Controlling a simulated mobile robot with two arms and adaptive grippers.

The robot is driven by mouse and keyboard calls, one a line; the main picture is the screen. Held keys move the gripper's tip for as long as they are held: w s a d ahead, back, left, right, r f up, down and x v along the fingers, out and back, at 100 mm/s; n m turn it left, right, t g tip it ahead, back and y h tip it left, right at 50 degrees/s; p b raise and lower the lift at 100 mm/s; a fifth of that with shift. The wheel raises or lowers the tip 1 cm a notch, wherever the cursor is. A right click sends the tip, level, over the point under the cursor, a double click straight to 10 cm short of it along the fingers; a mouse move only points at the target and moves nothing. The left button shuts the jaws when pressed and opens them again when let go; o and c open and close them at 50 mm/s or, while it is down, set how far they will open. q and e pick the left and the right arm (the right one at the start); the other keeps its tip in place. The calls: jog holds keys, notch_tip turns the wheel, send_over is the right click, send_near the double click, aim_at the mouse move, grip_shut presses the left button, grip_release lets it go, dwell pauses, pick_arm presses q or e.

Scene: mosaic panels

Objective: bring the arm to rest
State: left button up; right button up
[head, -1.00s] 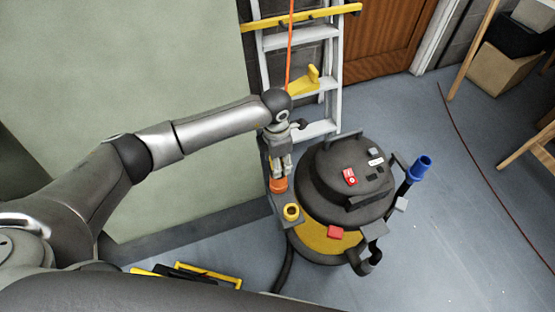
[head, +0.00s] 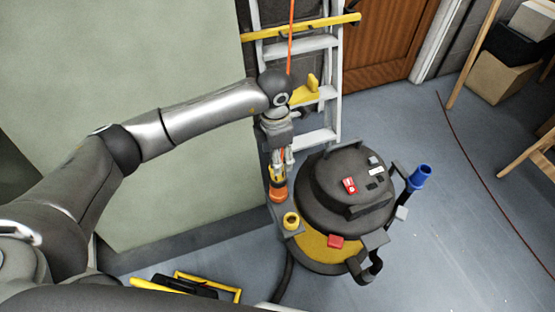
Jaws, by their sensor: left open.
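My left arm reaches in from the left across the pale green panel. Its gripper (head: 283,157) points down and is open, just above an orange and black object with a yellow top (head: 278,184). That object stands upright on the grey ledge at the left side of the black and yellow vacuum (head: 347,190). The fingers look clear of it or barely at its top; I cannot tell exactly. My right gripper is not in view.
A ladder (head: 315,93) leans behind my gripper. Yellow and black items (head: 190,284) lie on the floor at the bottom. Boxes (head: 505,72) stand at the upper right. The floor right of the vacuum is mostly open.

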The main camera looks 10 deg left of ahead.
pick_arm(q)
jog(key=shift+r, duration=0.25)
jog(key=shift+r, duration=0.15)
